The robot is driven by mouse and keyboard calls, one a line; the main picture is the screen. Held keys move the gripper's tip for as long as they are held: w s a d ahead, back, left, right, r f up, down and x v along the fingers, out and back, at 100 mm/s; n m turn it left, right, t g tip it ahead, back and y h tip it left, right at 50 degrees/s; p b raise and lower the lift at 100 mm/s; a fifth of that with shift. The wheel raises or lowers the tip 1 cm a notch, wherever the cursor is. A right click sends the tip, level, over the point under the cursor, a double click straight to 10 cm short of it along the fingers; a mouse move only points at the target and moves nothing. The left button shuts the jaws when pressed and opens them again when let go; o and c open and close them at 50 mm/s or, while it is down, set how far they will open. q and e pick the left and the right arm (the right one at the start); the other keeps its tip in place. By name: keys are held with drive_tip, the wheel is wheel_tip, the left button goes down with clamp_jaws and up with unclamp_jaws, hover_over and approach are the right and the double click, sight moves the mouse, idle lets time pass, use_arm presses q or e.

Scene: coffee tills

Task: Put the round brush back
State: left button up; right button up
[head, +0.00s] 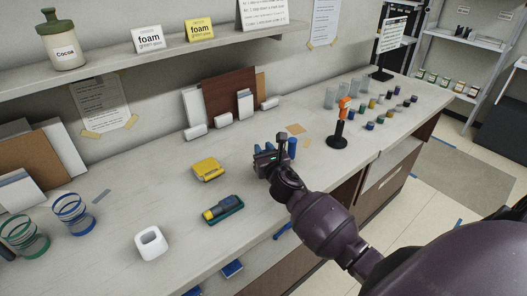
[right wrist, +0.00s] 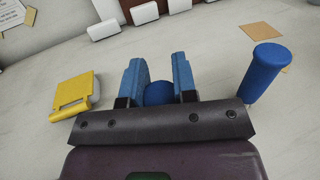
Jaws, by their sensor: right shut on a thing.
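My right gripper (head: 268,158) is over the counter, left of an upright blue cylinder (head: 292,147). In the right wrist view its two blue fingers (right wrist: 157,72) are closed on a rounded blue thing (right wrist: 158,94), perhaps the round brush. Only its rounded top shows; the fingers and palm hide the rest, and I cannot tell whether it touches the counter. The blue cylinder (right wrist: 266,70) stands apart to the right in that view. No other thing is clearly a round brush. My left gripper is out of view.
A yellow block (head: 208,168), a green tray (head: 226,215) with a blue and yellow thing, and a white holder (head: 151,243) are on the counter. A black stand (head: 337,141) with an orange top and several glasses and small jars are further right. Free counter lies around the yellow block.

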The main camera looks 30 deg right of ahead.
drive_tip(key=shift+f, duration=0.15)
drive_tip(key=o, duration=0.9)
drive_tip(key=shift+r, duration=0.2)
drive_tip(key=shift+s+a, duration=0.1)
drive_tip(key=shift+s, duration=0.15)
drive_tip(key=v, duration=1.1)
drive_tip(key=shift+s, duration=0.25)
